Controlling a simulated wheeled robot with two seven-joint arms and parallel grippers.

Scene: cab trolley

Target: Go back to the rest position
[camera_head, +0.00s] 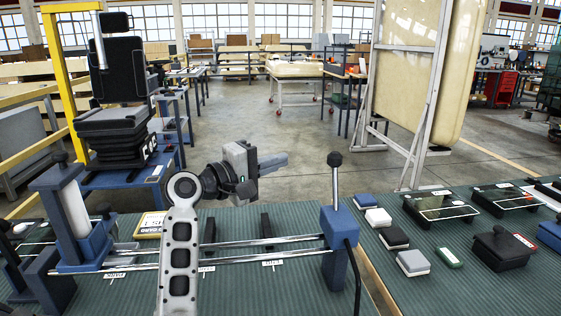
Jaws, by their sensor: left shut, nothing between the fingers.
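My left arm rises from the bottom of the head view in front of the green bench. My left gripper (273,163) is at its end, held above the bench and pointing right. Its fingers are together with nothing between them. The gripper is apart from the blue block with the black-knobbed lever (337,170) to its right. My right gripper is not in view.
Two metal rails (285,247) run across the green bench (440,290) to a blue carriage (70,215). Several small boxes and a black lidded case (500,248) lie at right. A black seat (115,95) stands behind. Open floor (260,130) lies beyond.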

